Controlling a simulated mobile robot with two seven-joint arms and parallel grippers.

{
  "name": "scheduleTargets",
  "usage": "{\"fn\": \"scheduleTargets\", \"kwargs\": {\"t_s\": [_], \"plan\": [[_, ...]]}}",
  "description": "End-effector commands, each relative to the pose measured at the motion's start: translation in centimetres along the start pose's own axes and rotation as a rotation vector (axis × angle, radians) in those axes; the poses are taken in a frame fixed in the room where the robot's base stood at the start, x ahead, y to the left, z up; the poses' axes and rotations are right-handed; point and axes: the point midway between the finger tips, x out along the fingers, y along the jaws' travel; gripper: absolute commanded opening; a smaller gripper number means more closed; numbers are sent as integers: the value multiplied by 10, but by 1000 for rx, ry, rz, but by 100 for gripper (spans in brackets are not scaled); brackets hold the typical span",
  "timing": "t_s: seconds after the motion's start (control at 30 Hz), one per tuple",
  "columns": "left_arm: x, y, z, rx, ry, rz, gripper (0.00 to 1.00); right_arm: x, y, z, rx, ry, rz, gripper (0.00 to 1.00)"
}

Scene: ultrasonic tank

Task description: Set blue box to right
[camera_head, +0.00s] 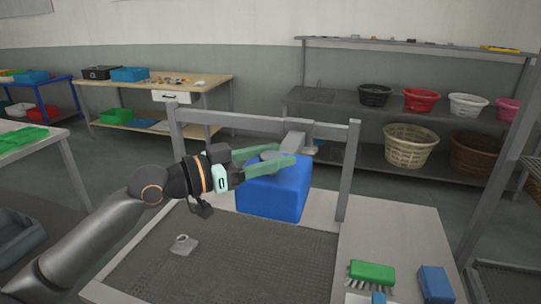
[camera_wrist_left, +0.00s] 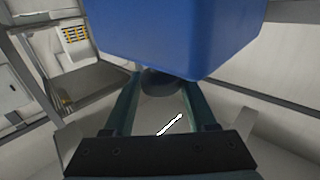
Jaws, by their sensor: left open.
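A large blue box (camera_head: 274,194) stands at the back of the tank's mesh surface (camera_head: 235,262), under a grey frame. My left gripper (camera_head: 278,157) is open at the top of this box, its green fingers to either side of a grey rounded part (camera_head: 269,154). In the left wrist view, the blue box (camera_wrist_left: 170,35) fills the top, beyond the fingertips (camera_wrist_left: 162,84). A dark round part (camera_wrist_left: 160,82) shows between the fingers; I cannot tell whether they touch it. A smaller blue block (camera_head: 437,284) lies at the front right. My right gripper is not in view.
The grey frame (camera_head: 345,185) rises around the box, and a grey arm (camera_head: 294,141) reaches forward from its crossbar. A green brush (camera_head: 371,273) lies near the small blue block. A small light fitting (camera_head: 182,245) sits on the mesh. The right tabletop (camera_head: 390,228) is mostly free.

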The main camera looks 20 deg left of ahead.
Motion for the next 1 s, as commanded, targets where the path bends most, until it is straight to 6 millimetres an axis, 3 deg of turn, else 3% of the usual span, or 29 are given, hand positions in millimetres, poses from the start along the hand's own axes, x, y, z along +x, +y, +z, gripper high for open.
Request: {"fn": "scheduleTargets", "kwargs": {"t_s": [0.03,0.23,0.57,0.77,1.0], "plan": [[1,3,1,-3,0,7,61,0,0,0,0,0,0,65],[1,2,1,-2,-1,4,83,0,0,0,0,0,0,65],[-4,0,1,-1,-1,0,83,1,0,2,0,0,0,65],[-30,0,4,2,-4,-1,83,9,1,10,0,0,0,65],[-76,0,8,1,-6,-1,83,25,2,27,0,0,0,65]]}}
